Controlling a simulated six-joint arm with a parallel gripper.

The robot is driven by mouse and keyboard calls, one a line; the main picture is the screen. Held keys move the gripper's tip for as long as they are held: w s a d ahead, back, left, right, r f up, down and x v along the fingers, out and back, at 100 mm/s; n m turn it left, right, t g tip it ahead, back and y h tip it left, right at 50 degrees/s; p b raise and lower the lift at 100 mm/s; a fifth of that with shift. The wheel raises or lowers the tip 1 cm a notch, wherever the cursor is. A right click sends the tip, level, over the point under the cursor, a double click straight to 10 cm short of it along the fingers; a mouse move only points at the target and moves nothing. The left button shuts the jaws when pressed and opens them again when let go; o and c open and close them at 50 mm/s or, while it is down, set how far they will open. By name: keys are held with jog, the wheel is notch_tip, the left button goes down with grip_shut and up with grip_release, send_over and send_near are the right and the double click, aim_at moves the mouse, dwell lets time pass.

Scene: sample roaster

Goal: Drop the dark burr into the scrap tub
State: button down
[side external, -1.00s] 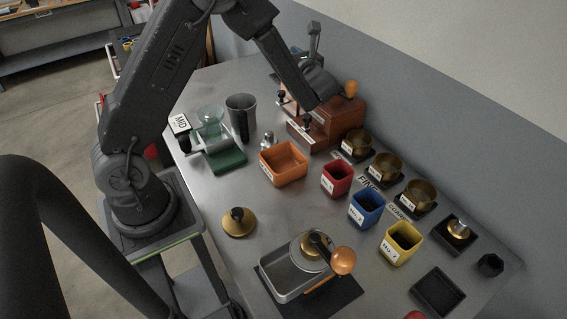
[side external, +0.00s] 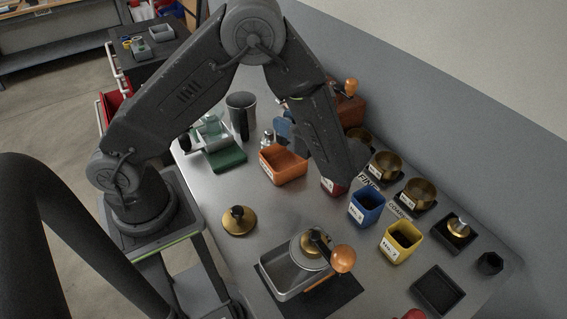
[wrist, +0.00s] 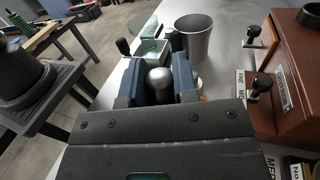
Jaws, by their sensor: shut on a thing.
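My gripper (wrist: 159,88) has its blue fingers closed around a grey, dome-topped metal piece (wrist: 158,82). I cannot tell surely that this is the dark burr. In the side view a small silvery piece (side external: 266,140) is upright behind the orange tub, close beside a blue finger (side external: 284,127). The rest of my gripper there is hidden behind my forearm. The orange tub (side external: 283,166) has a white label too small to read, so I cannot confirm it is the scrap tub.
A metal beaker (side external: 241,115) and a green scale (side external: 225,158) stand left of my gripper. The wooden cabinet (wrist: 288,85) is to the right in the wrist view.

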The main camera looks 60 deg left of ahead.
jog(key=shift+f, duration=1.25)
jog(key=c, duration=0.8)
grip_release()
jog(key=v, duration=0.7)
jog(key=shift+d, duration=0.25)
